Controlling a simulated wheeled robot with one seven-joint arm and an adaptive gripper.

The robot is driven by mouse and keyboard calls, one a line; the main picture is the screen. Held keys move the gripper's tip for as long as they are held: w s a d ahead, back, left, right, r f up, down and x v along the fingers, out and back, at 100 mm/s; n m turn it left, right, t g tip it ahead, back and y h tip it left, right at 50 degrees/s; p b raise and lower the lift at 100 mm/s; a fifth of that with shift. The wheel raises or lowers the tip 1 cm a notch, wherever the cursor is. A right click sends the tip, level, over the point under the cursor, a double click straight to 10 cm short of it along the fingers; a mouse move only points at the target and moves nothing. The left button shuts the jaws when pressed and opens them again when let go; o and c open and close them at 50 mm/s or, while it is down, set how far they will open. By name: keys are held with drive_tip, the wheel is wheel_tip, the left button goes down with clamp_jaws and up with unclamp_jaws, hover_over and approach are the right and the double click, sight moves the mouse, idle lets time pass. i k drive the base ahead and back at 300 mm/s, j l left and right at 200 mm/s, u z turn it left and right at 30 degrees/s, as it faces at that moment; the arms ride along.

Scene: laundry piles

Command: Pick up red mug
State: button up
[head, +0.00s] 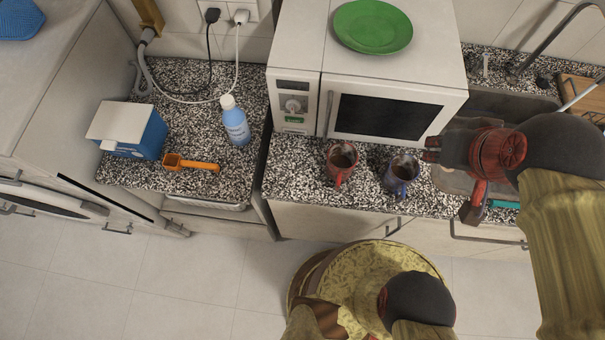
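The red mug (339,176) stands upright on the speckled counter in front of the microwave, with something dark inside. Its handle points toward the counter's front edge. A dark blue mug (399,178) stands just to its right, with a small gap between them. My gripper (446,184) is to the right of both mugs, near the sink, with its fingers spread apart and nothing between them. The blue mug lies between my gripper and the red mug.
A microwave (370,80) with a green plate (372,26) on top stands behind the mugs. The sink (480,100) is at right. On the left counter are a blue bottle (236,126), an orange scoop (190,164) and a blue-white box (130,130).

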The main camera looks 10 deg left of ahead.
sight(342, 158)
drive_tip(key=l+u, duration=0.15)
drive_tip(key=u, duration=0.3)
drive_tip(key=l+u, duration=0.15)
drive_tip(key=u, duration=0.35)
drive_tip(key=k+u, duration=0.15)
drive_tip(key=u, duration=0.3)
drive_tip(key=k+l+u, duration=0.1)
drive_tip(key=u, duration=0.35)
drive_tip(key=k+l, duration=0.35)
drive_tip(key=k, duration=0.15)
drive_tip(key=k+l+u, duration=0.1)
drive_tip(key=k+l, duration=0.2)
drive_tip(key=k, duration=0.2)
